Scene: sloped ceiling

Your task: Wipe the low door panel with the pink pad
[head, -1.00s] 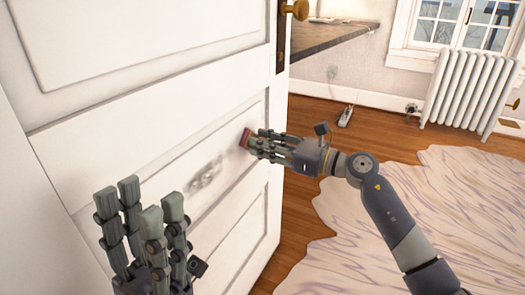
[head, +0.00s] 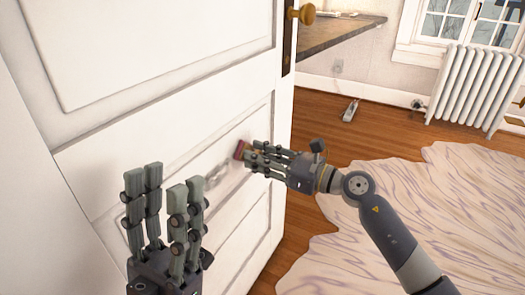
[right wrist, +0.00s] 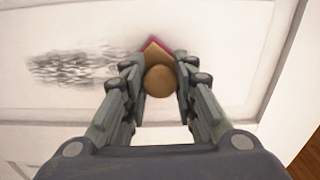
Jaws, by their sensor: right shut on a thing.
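The low door panel (head: 248,212) is a white recessed panel on the open white door. A grey smudge (head: 217,176) marks it, and the smudge also shows in the right wrist view (right wrist: 80,68), left of the pad. My right gripper (head: 252,158) is shut on the pink pad (head: 240,149), just right of the smudge. In the right wrist view the fingers grip a round brown knob (right wrist: 160,81) on the pad, whose pink edge (right wrist: 153,42) shows beyond. The pad is at the panel face; contact cannot be told. My left gripper (head: 165,180) is open and empty before the door.
A white radiator (head: 470,88) stands by the window. A pale rug (head: 410,200) covers the wooden floor, which is open right of the door.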

